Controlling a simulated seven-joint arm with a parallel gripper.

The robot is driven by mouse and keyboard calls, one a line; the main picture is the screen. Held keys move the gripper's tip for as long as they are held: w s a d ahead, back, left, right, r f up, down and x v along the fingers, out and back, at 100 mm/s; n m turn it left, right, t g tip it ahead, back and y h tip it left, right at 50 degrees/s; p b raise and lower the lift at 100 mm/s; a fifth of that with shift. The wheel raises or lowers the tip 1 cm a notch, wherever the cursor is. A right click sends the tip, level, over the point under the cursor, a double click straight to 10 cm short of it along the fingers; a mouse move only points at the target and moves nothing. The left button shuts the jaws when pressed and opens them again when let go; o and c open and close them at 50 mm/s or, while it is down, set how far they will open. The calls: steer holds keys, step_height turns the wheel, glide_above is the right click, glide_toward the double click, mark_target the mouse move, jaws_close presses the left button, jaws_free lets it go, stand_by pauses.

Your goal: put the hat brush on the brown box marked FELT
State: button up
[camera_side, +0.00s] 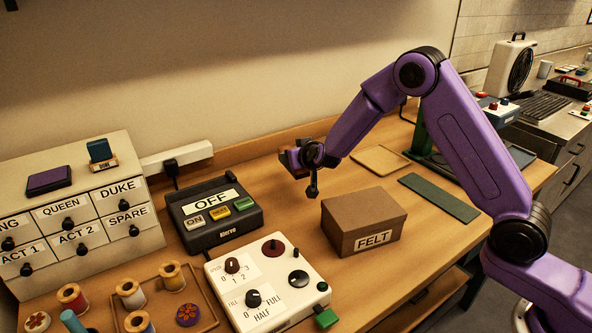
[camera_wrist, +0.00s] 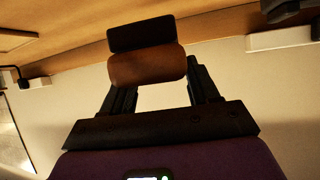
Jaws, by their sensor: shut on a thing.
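The hat brush shows in the wrist view with a brown rounded back (camera_wrist: 147,67) and a dark pad or bristle side (camera_wrist: 142,33) beyond it. My gripper (camera_wrist: 152,78) is shut on it, one black finger at each side. In the side view my gripper (camera_side: 296,160) is small and dark, with a reddish-brown bit of the hat brush (camera_side: 287,160) at its end. It is held above the back of the table. The brown box marked FELT (camera_side: 343,233) stands on the table, in front and to the right of my gripper in the picture. Its top is bare.
A black OFF device (camera_side: 212,222) and a white control box with knobs (camera_side: 270,290) stand left of the box. A label-drawer cabinet (camera_side: 75,210) is at far left. A green mat (camera_side: 438,197) lies to the right. A power strip (camera_side: 178,158) runs along the wall.

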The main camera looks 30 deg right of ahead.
steer(key=shift+r, duration=0.6)
steer(key=s+d+r+n+y, duration=0.1)
steer(key=s+d+r, duration=0.3)
steer(key=d+r, duration=0.2)
steer(key=shift+d, duration=0.75)
steer(key=s+d+r+n+y, duration=0.2)
steer(key=s+d+r, duration=0.3)
steer(key=s+r, duration=0.1)
steer(key=shift+s+d, duration=0.15)
steer(key=shift+s, duration=0.2)
steer(key=s+a+r+n+g+y, duration=0.1)
steer(key=s+r+n+g+y, duration=0.1)
steer(key=s+r+n+y, duration=0.3)
steer(key=s+a+f+n+g+y, duration=0.25)
steer(key=s+n+g, duration=0.3)
steer(key=s, duration=0.45)
steer(key=s+a+f+n+g+y, duration=0.2)
steer(key=s+a+n+g+y, duration=0.3)
steer(key=s, duration=0.6)
steer(key=t, duration=0.1)
glide_above(368, 204)
steer(key=shift+n+h, duration=0.45)
steer(key=f, duration=0.9)
steer(key=shift+s+f, duration=0.1)
steer(key=shift+s, duration=0.2)
steer(key=shift+w+f, duration=0.15)
steer(key=shift+f, duration=0.05)
steer(key=shift+w+f, duration=0.1)
steer(key=shift+f, duration=1.55)
